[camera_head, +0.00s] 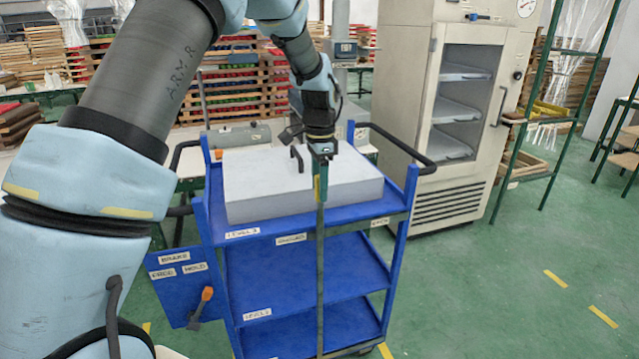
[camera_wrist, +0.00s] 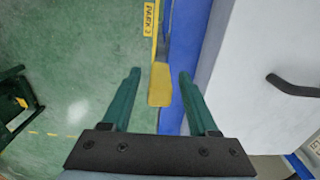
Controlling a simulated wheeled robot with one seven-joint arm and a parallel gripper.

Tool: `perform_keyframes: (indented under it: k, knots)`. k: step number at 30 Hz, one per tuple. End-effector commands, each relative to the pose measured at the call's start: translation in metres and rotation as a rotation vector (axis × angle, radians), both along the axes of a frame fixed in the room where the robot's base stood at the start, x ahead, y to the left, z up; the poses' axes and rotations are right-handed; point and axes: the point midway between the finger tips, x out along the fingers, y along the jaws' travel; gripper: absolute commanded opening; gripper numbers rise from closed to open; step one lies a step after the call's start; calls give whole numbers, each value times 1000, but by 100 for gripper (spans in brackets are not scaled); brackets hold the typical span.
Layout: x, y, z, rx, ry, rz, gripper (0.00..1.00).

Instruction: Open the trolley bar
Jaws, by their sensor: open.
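The blue trolley (camera_head: 300,233) stands in front of me. A thin dark upright bar (camera_head: 320,275) runs down its front, across the shelf openings. The bar has a yellow end near its top, and this yellow end (camera_wrist: 160,86) shows in the wrist view. My gripper (camera_head: 321,190) points down at the top of the bar. In the wrist view its green fingers (camera_wrist: 158,77) are spread, with the yellow end between them.
A grey box (camera_head: 262,178) with a dark handle (camera_wrist: 292,87) sits on the top shelf, close to my gripper. A brake panel (camera_head: 180,290) with an orange-handled lever (camera_head: 206,296) hangs at the trolley's left. A cabinet (camera_head: 450,120) stands behind right. Green floor is clear at right.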

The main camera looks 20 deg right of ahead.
Motion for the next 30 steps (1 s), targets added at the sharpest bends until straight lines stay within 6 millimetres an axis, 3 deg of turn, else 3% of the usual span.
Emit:
perform_keyframes:
  k: [9,25,30]
  knots:
    - [0,0,-3,0,0,0,60]
    - [0,0,-3,0,0,0,0]
    - [0,0,-3,0,0,0,0]
